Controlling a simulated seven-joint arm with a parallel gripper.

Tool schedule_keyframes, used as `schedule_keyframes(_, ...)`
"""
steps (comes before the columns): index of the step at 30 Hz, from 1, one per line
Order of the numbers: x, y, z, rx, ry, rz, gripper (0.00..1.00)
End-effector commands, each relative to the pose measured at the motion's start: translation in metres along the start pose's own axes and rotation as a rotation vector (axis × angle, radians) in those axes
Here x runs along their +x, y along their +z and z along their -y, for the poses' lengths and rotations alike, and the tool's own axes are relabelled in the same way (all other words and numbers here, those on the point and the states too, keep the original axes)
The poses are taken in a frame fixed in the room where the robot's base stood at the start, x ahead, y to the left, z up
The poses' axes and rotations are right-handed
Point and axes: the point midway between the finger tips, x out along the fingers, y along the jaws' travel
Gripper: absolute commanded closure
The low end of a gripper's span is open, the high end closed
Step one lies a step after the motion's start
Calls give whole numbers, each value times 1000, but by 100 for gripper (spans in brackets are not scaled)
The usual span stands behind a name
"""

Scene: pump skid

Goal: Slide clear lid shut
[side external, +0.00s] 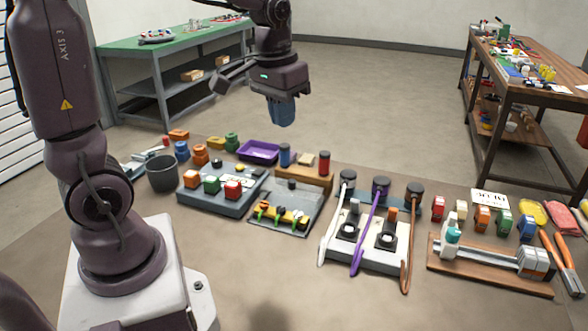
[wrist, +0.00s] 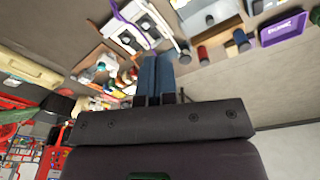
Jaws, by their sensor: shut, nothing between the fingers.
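A low box (side external: 272,226) with yellow, black and green parts inside sits mid-bench in the side external view. A see-through greyish panel, which looks like the clear lid (side external: 307,197), lies at its back part, with a small dark knob (side external: 291,184) on it. The front parts look uncovered; the lid's exact edges are hard to make out. My gripper (side external: 283,122) hangs high above and behind the box, blue fingers together and empty, touching nothing. In the wrist view the fingers (wrist: 156,60) also show together, and a grey panel with a dark knob (wrist: 210,19) shows beyond them.
A wooden block with upright cylinders (side external: 310,178) and a purple tray (side external: 259,151) stand behind the box. A block with coloured buttons (side external: 215,195) is to its left. A lever panel with cables (side external: 370,235) is to its right.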

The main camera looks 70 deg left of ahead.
Motion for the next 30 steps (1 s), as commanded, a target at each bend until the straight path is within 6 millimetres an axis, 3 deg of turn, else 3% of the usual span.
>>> schedule_keyframes(3,26,-39,25,-106,-1,94,100)
schedule_keyframes(9,79,-92,73,-276,10,235,100)
schedule_keyframes(15,143,-127,126,-442,30,365,100)
schedule_keyframes(19,175,-141,152,-532,45,426,100)
schedule_keyframes(22,179,-153,158,-567,53,439,100)
schedule_keyframes(25,162,-165,158,-583,56,422,100)
schedule_keyframes(30,160,-159,154,-611,57,462,100)
